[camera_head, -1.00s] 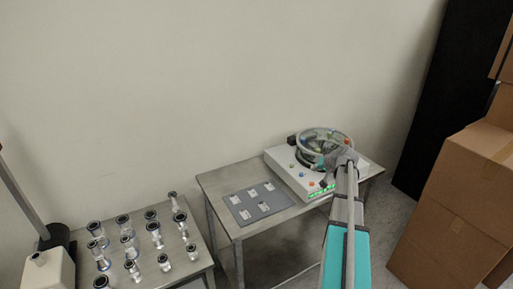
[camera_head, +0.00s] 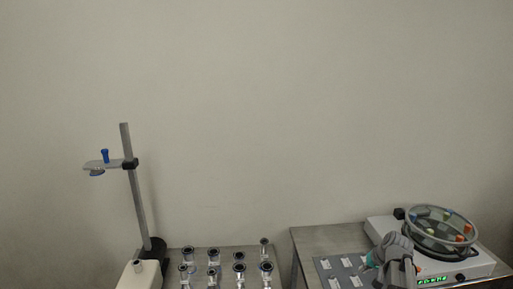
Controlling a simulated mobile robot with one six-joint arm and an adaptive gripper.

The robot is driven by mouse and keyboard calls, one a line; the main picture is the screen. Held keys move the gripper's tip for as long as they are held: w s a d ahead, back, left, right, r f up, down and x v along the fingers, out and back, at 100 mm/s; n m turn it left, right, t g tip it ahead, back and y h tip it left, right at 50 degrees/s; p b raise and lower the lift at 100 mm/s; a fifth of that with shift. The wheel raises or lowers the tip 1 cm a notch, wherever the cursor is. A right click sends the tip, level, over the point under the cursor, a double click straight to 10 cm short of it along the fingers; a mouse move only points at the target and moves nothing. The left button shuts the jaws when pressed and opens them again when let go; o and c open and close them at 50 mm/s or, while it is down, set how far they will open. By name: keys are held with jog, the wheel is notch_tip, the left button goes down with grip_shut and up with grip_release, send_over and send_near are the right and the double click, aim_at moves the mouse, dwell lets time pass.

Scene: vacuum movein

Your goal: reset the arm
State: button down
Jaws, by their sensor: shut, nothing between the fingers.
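The end of my arm, with my gripper (camera_head: 392,250), shows at the lower right. It is in front of the grey mat and the left side of the white machine. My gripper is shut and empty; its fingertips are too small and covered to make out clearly. The white machine (camera_head: 470,267) carries a round clear bowl (camera_head: 441,213) with coloured pieces and a green lit display. I cannot tell whether my gripper touches anything.
A metal table (camera_head: 318,240) bears the machine and a grey mat (camera_head: 322,264) with several white cards. At left another table (camera_head: 225,257) holds several clear glass pieces with dark rims. A stand (camera_head: 135,195) with a clamp rises beside it. The wall above is clear.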

jog(key=s+a+f+n+g+h, duration=0.1)
jog(key=s+a+g, duration=0.1)
jog(key=s+a, duration=0.5)
jog(key=s+a+f+n+g+h, duration=0.1)
jog(key=s+a+n+g, duration=0.1)
jog(key=s+a, duration=0.5)
jog(key=a, duration=0.6)
jog(key=shift+a+n+g+h, duration=0.3)
jog(key=shift+d, duration=0.1)
